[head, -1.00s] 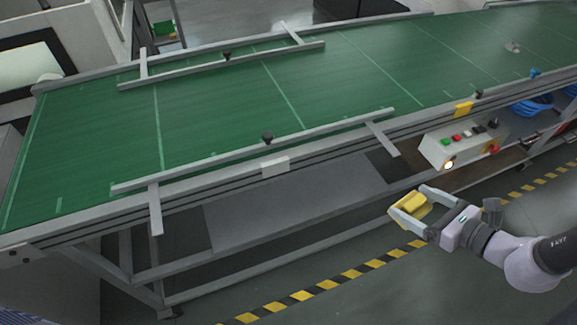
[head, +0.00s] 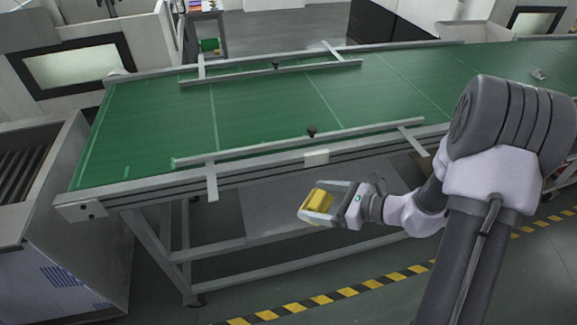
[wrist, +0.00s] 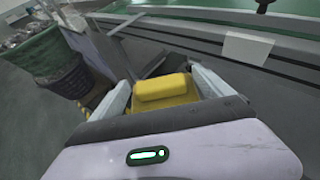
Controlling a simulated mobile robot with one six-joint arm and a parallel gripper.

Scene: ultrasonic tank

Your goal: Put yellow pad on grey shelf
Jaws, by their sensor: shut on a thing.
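The yellow pad (head: 318,200) is a small block held between the fingers of my gripper (head: 312,207). It also shows in the wrist view (wrist: 163,95), with a finger on each side of it. My gripper is shut on it, in front of the near side of the conveyor and below belt height. The grey shelf (head: 275,208) is a flat panel under the conveyor, behind my gripper in the head view. My gripper and arm hide part of the shelf. The pad appears apart from the shelf.
The green conveyor (head: 260,110) has a metal side rail with guide bars (head: 300,140) above the shelf. Conveyor legs (head: 160,250) stand at left. A grey machine (head: 50,230) is at far left. Yellow-black floor tape (head: 345,293) runs along clear floor. The wrist view shows bins (wrist: 45,55) at left.

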